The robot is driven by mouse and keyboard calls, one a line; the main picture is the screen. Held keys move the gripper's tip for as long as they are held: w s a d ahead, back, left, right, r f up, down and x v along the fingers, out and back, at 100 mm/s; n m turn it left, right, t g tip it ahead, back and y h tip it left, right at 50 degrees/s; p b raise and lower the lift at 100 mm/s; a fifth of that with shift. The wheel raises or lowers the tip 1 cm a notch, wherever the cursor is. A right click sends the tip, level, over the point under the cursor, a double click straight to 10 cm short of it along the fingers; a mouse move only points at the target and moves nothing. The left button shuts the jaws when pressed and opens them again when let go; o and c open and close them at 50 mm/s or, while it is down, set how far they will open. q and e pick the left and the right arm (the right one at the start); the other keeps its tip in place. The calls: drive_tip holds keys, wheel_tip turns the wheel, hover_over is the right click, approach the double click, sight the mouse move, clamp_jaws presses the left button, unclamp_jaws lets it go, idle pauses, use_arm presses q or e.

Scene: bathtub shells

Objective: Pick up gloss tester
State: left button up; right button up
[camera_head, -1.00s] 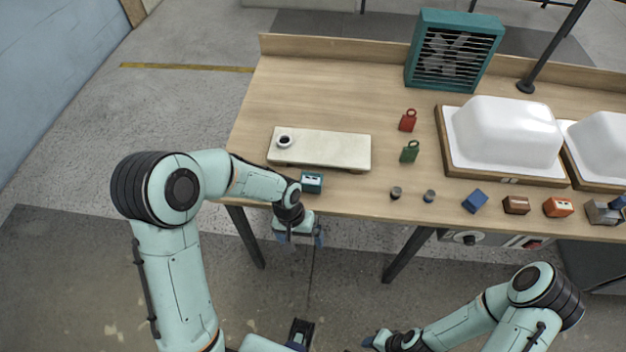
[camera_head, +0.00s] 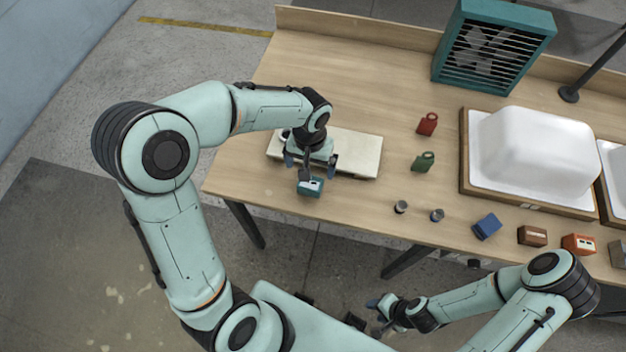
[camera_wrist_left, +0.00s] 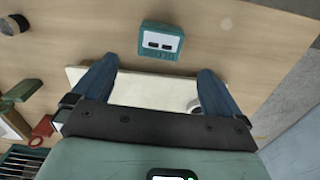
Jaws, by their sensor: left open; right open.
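A small teal box with a pale face, which looks like the gloss tester (camera_head: 311,187), sits on the wooden table near its front left edge. In the left wrist view the gloss tester (camera_wrist_left: 160,43) lies beyond the fingertips, roughly between their lines, with two dark marks on its pale face. My left gripper (camera_head: 311,172) is open and empty above the cream slab, just behind the tester. Its two blue fingers (camera_wrist_left: 158,72) point towards the tester, apart from it. My right gripper (camera_head: 372,314) is open and empty, low in front of the table.
The cream slab (camera_head: 357,157) with a dark-centred ring lies under my left gripper. Red (camera_head: 427,124) and green (camera_head: 423,162) tags, small cylinders (camera_head: 401,207), a blue box (camera_head: 487,226) and a white tub shell (camera_head: 540,150) stand to the right. A teal fan (camera_head: 492,48) is at the back.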

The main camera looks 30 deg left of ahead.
sight(310, 185)
use_arm(q)
drive_tip(key=f, duration=1)
drive_tip(key=shift+s+d, duration=0.1)
drive_tip(key=shift+s, duration=0.2)
drive_tip(key=shift+r, duration=0.1)
drive_tip(key=c, duration=1.2)
